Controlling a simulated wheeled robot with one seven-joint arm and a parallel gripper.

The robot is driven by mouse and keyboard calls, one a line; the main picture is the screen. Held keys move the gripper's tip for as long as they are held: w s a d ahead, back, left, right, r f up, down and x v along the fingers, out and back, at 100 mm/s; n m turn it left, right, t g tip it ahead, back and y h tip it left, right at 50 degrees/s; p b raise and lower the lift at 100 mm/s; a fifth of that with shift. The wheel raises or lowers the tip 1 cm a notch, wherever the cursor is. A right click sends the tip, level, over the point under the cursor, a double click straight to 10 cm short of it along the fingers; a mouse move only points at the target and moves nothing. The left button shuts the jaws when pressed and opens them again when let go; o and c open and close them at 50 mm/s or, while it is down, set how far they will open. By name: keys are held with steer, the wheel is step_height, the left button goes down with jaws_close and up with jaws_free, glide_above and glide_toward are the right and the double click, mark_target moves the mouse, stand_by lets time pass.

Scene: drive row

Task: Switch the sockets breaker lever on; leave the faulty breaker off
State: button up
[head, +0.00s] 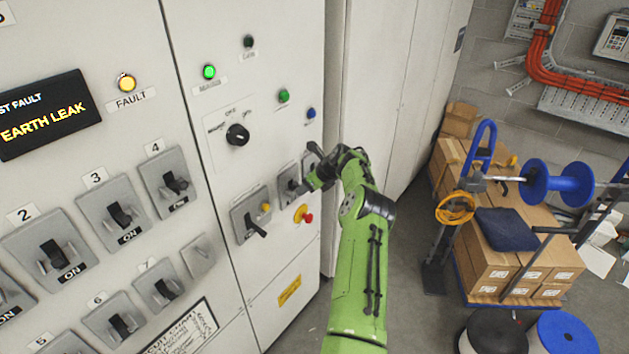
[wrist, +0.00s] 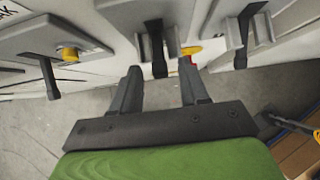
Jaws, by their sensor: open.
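My gripper (head: 322,178) is at the right cabinet door, by two small lever switches. In the wrist view my gripper (wrist: 161,76) is open, its fingers apart either side of the lower end of the middle black lever (wrist: 156,48). That lever hangs down; I cannot tell whether a finger touches it. Another lever (wrist: 243,36) is to its right. In the head view the middle switch's plate (head: 287,184) is partly hidden by my gripper. Numbered breakers 2 (head: 55,254), 3 (head: 120,214) and 4 (head: 174,183) are on the left door. No readable label names the sockets or faulty breaker.
A lever switch with a yellow knob (head: 265,207) is left of my gripper, and a red-and-yellow button (head: 304,214) is just below. A display (head: 44,114) reads EARTH LEAK beside a lit yellow FAULT lamp (head: 127,83). A loaded trolley (head: 512,300) stands right; floor between is clear.

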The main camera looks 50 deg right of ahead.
steer(key=b+v, duration=0.1)
steer(key=v, duration=1.4)
steer(key=shift+b, duration=0.35)
steer(key=shift+w+f, duration=0.1)
steer(key=w+a+r+n+g+b, duration=0.1)
steer(key=w+a+r+n, duration=0.1)
steer(key=a+n, duration=0.5)
steer(key=w+a+r+n+g, duration=0.1)
steer(key=a+r+n, duration=0.15)
steer(key=a, duration=0.85)
steer(key=w+a+r+n+g+b, duration=0.1)
steer(key=w+a+r+n, duration=0.1)
steer(key=a+n, duration=0.55)
steer(key=s+a+r+n+h+b, duration=0.2)
steer(key=s+a+n, duration=0.85)
steer(key=a, duration=0.55)
steer(key=s+a+f+n+y, duration=0.1)
steer(key=s+a+f+n, duration=0.1)
steer(key=s+n, duration=0.2)
steer(key=s+a+f+n, duration=0.3)
steer(key=s+n, duration=0.1)
steer(key=s, duration=0.6)
steer(key=shift+t+y+b, duration=0.3)
steer(key=shift+t+y, duration=0.1)
